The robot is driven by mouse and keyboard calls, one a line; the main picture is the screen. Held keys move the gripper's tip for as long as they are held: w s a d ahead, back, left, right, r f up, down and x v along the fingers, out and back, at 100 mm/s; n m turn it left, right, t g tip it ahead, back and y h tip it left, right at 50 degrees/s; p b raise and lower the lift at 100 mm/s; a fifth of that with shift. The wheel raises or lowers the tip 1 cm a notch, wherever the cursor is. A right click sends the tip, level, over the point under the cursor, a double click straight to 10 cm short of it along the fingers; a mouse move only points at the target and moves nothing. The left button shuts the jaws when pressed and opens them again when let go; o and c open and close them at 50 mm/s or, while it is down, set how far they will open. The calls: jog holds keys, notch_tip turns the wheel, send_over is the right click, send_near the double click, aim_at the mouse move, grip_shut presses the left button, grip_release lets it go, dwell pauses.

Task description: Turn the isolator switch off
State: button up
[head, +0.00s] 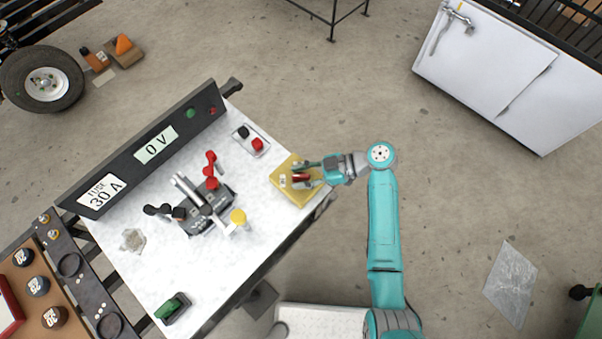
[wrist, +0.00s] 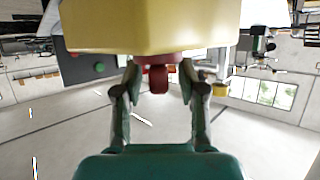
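The isolator switch (head: 292,194) is a yellow box with a red handle, at the right edge of the white workbench in the head view. The yellow body also fills the top of the wrist view (wrist: 150,25). Its red handle (wrist: 158,77) points toward my wrist. My gripper (head: 304,176) is at the box, with a finger on either side of the handle. In the wrist view the fingers (wrist: 159,80) stand apart, with gaps between them and the handle's grip. Whether the fingertips touch the red base is unclear.
A display panel (head: 155,147) reading 30 A and 0 V stands along the bench's back. A red and black terminal block (head: 250,141), a clamp fixture (head: 205,205), a yellow knob (head: 238,216) and a green switch (head: 170,307) are on the bench. The floor right of my arm is mostly clear.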

jog(key=shift+r, duration=0.1)
jog(key=v, duration=1.2)
dwell(0.4)
